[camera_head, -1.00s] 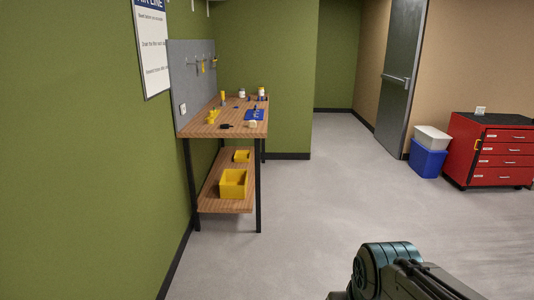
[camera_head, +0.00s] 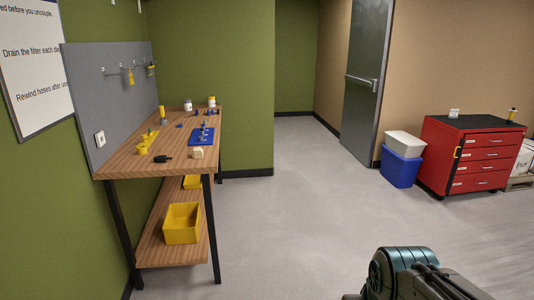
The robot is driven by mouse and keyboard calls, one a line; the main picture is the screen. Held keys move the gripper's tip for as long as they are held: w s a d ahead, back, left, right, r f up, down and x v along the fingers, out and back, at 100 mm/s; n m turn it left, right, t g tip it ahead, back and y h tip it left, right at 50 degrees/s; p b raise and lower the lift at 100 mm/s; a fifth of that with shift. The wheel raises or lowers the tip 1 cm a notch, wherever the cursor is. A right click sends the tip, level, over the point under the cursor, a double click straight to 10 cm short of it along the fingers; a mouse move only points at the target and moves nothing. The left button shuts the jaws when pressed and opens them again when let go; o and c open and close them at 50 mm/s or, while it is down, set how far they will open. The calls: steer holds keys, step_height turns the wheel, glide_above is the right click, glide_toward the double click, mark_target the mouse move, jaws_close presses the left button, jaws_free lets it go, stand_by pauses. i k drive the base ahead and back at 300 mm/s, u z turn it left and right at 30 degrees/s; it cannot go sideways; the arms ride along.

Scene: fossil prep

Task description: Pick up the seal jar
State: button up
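Two small jar-like containers stand at the far end of the wooden workbench (camera_head: 125,162). One is a whitish jar (camera_head: 188,106), and the other is a pale jar with a yellow-orange top (camera_head: 211,102). They are too small to read any label, so I cannot tell which is the seal jar. Part of my arm shows at the bottom right, far from the bench. My gripper is not in view.
The bench holds a blue mat (camera_head: 202,137) with small parts, yellow pieces (camera_head: 146,142) and a black tool (camera_head: 162,158). A yellow bin (camera_head: 182,222) sits on its lower shelf. A red drawer cabinet (camera_head: 470,155) and blue bin (camera_head: 400,168) stand right. The middle floor is clear.

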mark_target(188, 107)
steer(key=z, duration=0.2)
steer(key=i, duration=4.8)
steer(key=u, duration=0.45)
steer(key=i, duration=1.55)
steer(key=u, duration=1.3)
steer(key=i, duration=1.5)
steer(key=u, duration=1)
steer(key=i, duration=0.7)
steer(key=u, duration=0.2)
